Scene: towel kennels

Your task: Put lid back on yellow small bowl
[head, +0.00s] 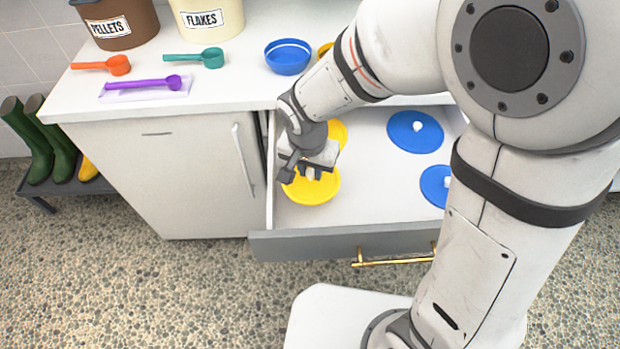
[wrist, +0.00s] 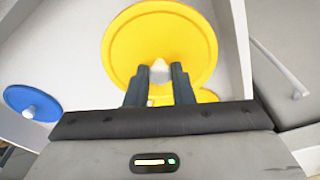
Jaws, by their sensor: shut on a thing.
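My gripper (head: 312,172) is down in the open drawer, over a yellow lid (head: 315,192). In the wrist view, the fingers (wrist: 160,75) are shut on the white knob of this yellow lid (wrist: 160,30). I cannot tell whether the lid rests on the drawer floor or is lifted. A second yellow lid (head: 338,132) lies behind it, partly hidden by my gripper. The held lid looks the larger of the two. On the counter, a yellow bowl (head: 325,48) shows only a sliver of its rim beside my arm.
Two blue lids (head: 415,132) lie at the drawer's right, one partly hidden by my arm. A blue bowl (head: 288,57) stands on the counter (head: 235,92). Orange, teal and purple scoops and two tubs stand left. The drawer front (head: 320,243) has a gold handle.

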